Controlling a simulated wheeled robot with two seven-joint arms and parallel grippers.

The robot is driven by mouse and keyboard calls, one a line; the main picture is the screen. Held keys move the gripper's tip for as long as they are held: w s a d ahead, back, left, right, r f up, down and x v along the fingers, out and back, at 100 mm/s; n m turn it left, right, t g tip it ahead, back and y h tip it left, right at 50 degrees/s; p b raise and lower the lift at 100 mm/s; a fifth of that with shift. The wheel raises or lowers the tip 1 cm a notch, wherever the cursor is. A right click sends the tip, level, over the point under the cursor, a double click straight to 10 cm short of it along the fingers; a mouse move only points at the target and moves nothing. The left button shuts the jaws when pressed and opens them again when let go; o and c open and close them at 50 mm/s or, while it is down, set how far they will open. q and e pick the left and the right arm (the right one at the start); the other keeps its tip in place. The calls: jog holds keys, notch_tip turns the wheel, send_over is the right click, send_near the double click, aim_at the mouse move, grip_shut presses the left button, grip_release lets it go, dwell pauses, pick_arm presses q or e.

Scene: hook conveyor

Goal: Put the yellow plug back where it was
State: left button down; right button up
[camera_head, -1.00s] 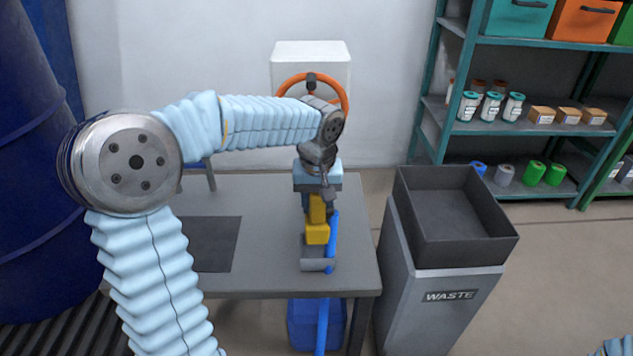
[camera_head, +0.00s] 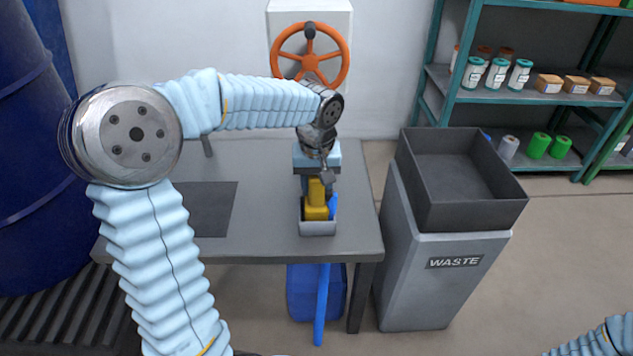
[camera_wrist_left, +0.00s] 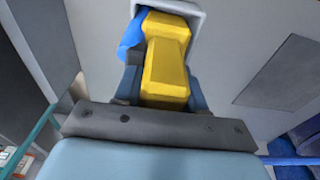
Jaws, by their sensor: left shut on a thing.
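The yellow plug (camera_head: 317,211) is a chunky block held upright over the grey open-topped holder (camera_head: 318,229) near the table's right front edge. Its lower end appears inside the holder's rim, but I cannot tell whether it touches the bottom. My left gripper (camera_head: 318,188) is shut on the plug's upper part. In the left wrist view, the plug (camera_wrist_left: 166,62) lies between the dark fingers, its far end at the light rim of the holder (camera_wrist_left: 198,14). My right gripper is out of view.
A blue hose (camera_head: 332,205) lies beside the plug at the holder, and a blue length (camera_head: 321,305) hangs below the table (camera_head: 262,225). A blue canister (camera_head: 301,292) stands underneath. A waste bin (camera_head: 447,250) stands close on the right. An orange valve wheel (camera_head: 309,54) is behind.

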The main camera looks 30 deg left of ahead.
pick_arm(q)
jog(key=shift+f+b, duration=0.45)
jog(key=shift+f, duration=0.05)
jog(key=c, duration=0.6)
grip_release()
jog(key=shift+o, duration=0.2)
